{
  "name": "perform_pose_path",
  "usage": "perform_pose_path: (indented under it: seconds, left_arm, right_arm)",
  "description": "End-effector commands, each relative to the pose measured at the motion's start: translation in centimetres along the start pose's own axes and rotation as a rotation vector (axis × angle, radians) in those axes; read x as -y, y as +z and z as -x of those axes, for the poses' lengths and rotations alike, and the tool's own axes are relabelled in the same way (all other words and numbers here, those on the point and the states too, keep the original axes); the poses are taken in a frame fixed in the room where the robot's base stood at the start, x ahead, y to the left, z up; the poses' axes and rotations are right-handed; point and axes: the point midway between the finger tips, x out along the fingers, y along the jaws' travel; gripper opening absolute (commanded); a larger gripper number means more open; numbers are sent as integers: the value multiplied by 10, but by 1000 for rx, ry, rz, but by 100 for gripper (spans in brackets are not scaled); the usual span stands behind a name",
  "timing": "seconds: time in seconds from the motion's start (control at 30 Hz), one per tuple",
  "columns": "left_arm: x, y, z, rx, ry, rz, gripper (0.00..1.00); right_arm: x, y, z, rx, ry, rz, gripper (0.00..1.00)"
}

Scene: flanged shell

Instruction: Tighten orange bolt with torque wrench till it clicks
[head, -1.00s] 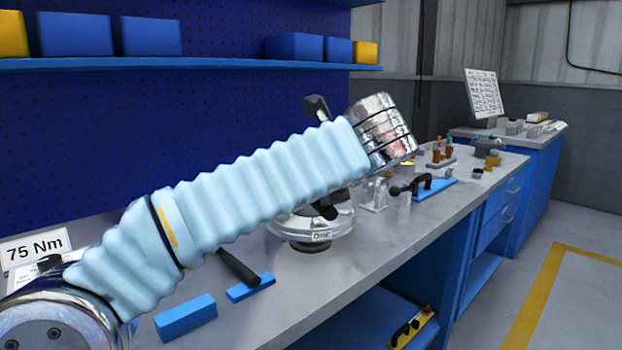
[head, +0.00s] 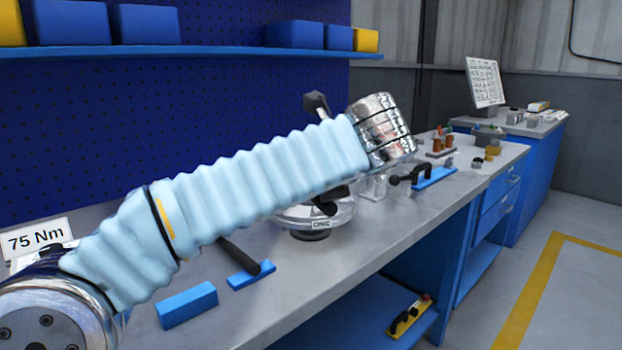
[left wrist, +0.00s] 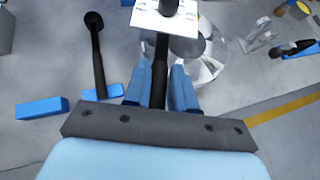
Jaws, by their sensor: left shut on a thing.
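My left arm, in a light blue sleeve, crosses the head view and hides its fingers there. In the left wrist view my left gripper (left wrist: 161,70) has blue fingers shut on a black shaft, which I take to be the torque wrench (left wrist: 159,62). A black end of it (head: 316,104) seems to show above my arm in the head view. The metallic flanged shell (head: 312,214) sits on the bench behind my arm, partly hidden. It also shows beyond the fingers in the left wrist view (left wrist: 208,68). I cannot make out the orange bolt. My right gripper is out of view.
A black-handled tool on a blue block (head: 250,274) and a loose blue block (head: 187,304) lie at the front. Another black tool on a blue holder (head: 434,178) and a tray of small parts (head: 440,152) stand farther right. A 75 Nm sign (head: 36,240) is at left.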

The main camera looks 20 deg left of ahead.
Motion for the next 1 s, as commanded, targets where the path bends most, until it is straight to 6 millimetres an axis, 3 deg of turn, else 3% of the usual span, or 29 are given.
perform_pose_path:
  seconds: [1.0]
  left_arm:
    - [0,1,0,3,-2,2,0]
  right_arm:
    - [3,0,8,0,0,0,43]
